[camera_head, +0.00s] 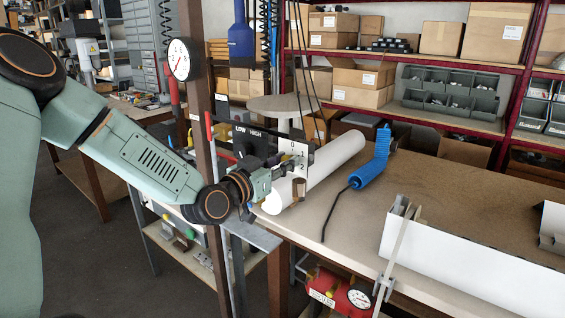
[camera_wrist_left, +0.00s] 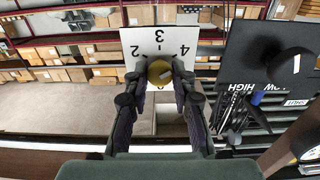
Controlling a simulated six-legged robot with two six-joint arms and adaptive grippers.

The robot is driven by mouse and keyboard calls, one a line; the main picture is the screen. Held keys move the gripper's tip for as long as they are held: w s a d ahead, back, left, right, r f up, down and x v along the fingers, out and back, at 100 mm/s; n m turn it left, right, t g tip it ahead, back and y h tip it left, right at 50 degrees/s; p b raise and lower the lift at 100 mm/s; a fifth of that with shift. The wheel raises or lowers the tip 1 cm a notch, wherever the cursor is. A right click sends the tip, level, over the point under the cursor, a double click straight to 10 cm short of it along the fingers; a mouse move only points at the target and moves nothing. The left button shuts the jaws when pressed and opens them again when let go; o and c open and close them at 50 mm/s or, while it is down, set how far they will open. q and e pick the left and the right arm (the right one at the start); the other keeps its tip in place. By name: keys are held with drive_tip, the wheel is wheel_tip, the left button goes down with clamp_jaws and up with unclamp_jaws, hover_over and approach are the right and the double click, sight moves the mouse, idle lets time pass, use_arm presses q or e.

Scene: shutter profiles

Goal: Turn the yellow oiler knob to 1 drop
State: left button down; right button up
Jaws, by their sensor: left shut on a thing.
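The yellow oiler knob (camera_wrist_left: 159,72) sits in front of a white dial plate (camera_wrist_left: 136,42) with black digits; 2, 3 and 4 read clearly in the left wrist view. My left gripper (camera_wrist_left: 160,78) has a finger on each side of the knob and is shut on it. In the head view the plate (camera_head: 304,152) shows edge-on behind my left gripper (camera_head: 285,168), which mostly hides the knob there. I cannot tell which digit the knob points at. My right gripper is not in view.
A black LOW/HIGH panel (camera_head: 250,142) with a round black knob (camera_wrist_left: 290,66) stands close beside the dial. A brown post (camera_head: 203,110) with a gauge (camera_head: 179,60) is near my arm.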

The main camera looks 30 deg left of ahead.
use_arm(q)
drive_tip(key=shift+r+n, duration=0.1)
drive_tip(key=shift+n, duration=0.2)
drive_tip(key=n+b, duration=0.2)
drive_tip(key=n, duration=0.3)
drive_tip(key=shift+a+n, duration=0.1)
drive_tip(key=shift+n, duration=0.2)
drive_tip(key=shift+f+n+b, duration=0.15)
drive_tip(key=shift+n+b, duration=2.9)
drive_tip(key=shift+n, duration=4.25)
drive_tip(key=shift+f+n+b, duration=0.1)
drive_tip(key=shift+n+b, duration=2.95)
drive_tip(key=shift+n, duration=4.25)
drive_tip(key=c, duration=1.1)
unclamp_jaws()
drive_tip(key=shift+f, duration=0.1)
